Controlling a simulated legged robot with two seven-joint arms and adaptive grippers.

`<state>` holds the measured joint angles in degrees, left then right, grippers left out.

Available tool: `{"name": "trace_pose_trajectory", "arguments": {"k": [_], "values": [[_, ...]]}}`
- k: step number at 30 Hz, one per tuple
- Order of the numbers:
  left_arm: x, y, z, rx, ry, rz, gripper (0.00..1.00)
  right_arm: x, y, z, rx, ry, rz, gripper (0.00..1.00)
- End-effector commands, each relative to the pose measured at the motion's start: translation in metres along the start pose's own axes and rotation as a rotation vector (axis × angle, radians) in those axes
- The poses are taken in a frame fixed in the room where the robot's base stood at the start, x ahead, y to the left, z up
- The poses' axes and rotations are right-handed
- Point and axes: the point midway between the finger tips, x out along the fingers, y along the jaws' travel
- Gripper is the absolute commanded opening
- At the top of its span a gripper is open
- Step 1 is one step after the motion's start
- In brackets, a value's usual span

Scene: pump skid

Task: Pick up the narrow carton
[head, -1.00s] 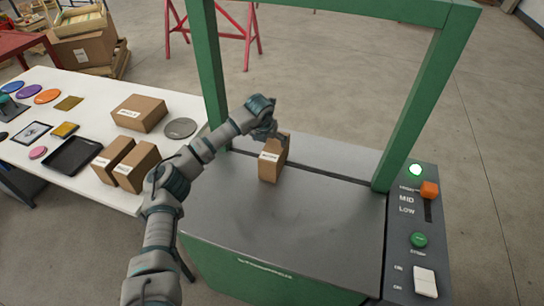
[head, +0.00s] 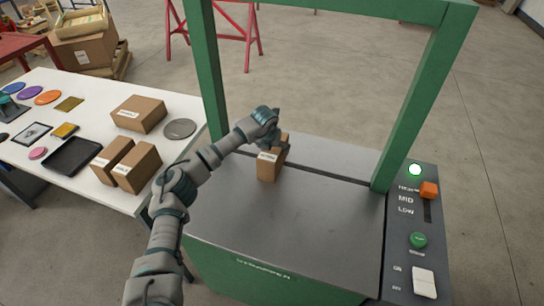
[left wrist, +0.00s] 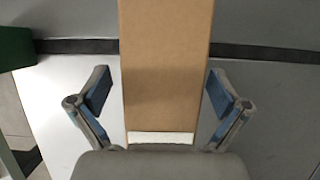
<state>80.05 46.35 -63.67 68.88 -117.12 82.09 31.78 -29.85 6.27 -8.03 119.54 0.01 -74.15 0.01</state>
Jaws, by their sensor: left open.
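The narrow carton (head: 269,166) is brown with a white label and stands upright on the grey top of the green-framed machine. My left gripper (head: 279,143) is at the carton's upper end in the head view and hides part of it. In the left wrist view, the carton (left wrist: 165,70) lies between the two open fingers of the left gripper (left wrist: 160,92). A visible gap separates each finger from the carton's sides. My right gripper is not in view.
The machine's green frame (head: 418,110) arches over its grey top (head: 310,215). A control panel (head: 412,255) is at right. The white table (head: 85,185) at left holds several cartons, a black tray (head: 72,156) and discs. The machine top's front is clear.

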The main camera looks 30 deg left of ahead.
Motion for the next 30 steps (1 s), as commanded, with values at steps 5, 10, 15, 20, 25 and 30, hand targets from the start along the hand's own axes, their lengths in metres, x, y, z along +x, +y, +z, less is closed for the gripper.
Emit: {"name": "trace_pose_trajectory", "arguments": {"k": [5,10,15,20,25,30], "values": [[0.0015,0.0009,-0.0005,0.0,0.0,-0.001,1.0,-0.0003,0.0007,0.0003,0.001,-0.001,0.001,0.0],[0.0031,0.0038,-0.0004,-0.002,0.001,-0.003,1.0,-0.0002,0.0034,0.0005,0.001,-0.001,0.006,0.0],[0.0031,0.0038,-0.0004,-0.002,0.001,-0.003,0.6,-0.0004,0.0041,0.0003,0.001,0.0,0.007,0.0],[0.0036,0.0039,-0.0007,-0.002,0.002,-0.002,0.2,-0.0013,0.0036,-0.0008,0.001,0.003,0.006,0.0],[0.0029,0.0021,-0.0004,-0.001,0.001,-0.001,0.12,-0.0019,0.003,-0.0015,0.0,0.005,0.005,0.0],[0.0003,0.002,0.0008,-0.001,0.001,-0.002,0.12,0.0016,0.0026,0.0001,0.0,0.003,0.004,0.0]]}}
